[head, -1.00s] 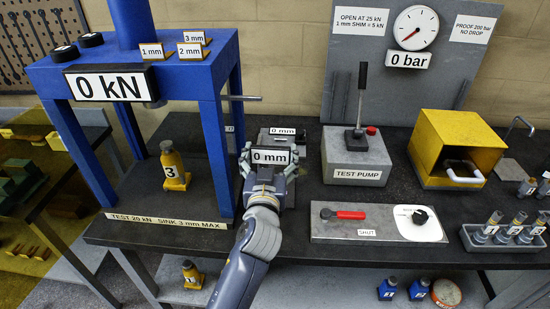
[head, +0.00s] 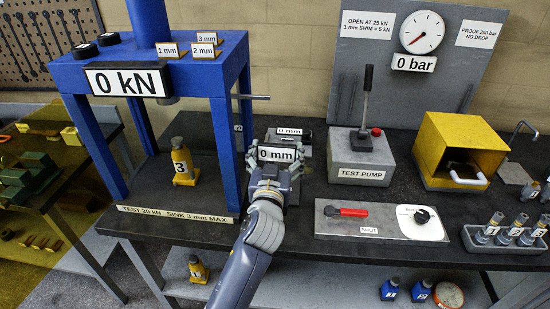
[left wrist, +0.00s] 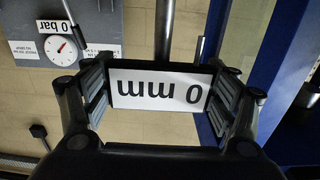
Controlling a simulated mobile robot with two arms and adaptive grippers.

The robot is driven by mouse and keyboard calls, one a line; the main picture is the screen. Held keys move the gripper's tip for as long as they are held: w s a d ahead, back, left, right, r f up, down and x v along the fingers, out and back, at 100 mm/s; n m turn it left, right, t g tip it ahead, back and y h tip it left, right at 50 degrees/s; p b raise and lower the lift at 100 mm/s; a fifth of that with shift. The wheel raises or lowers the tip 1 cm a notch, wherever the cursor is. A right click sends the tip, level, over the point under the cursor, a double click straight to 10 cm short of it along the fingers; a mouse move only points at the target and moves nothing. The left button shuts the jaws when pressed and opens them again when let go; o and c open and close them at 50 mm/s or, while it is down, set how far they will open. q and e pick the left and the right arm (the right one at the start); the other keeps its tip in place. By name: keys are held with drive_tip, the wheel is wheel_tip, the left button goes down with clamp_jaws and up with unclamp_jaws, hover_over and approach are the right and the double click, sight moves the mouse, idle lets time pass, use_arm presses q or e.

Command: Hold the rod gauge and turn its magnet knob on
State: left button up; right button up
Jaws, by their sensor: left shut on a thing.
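The rod gauge, a small dark box with a white face reading "0 mm" (head: 277,154), is held upright in my left gripper (head: 278,160) above the bench, right of the blue press. In the left wrist view its face (left wrist: 160,90) appears upside down between the two fingers (left wrist: 160,95), one at each side. The fingers are closed on the gauge's sides. I cannot make out a magnet knob on it. A second "0 mm" display (head: 289,131) sits just behind, on a dark block partly hidden by my gripper. My right gripper is not in view.
The blue press (head: 219,95) with a "0 kN" display stands at left, a yellow jack marked 3 (head: 183,165) under it. At right are the test pump (head: 360,157), a yellow box (head: 462,140) and a grey valve panel (head: 380,222). A horizontal bar (head: 250,97) sticks out from the press.

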use_arm(q)
drive_tip(key=w+r, duration=1.4)
drive_tip(key=r, duration=0.1)
wheel_tip(320, 180, down, 20)
drive_tip(key=shift+r, duration=0.15)
idle(1.6)
drive_tip(key=shift+f, duration=0.55)
idle(0.9)
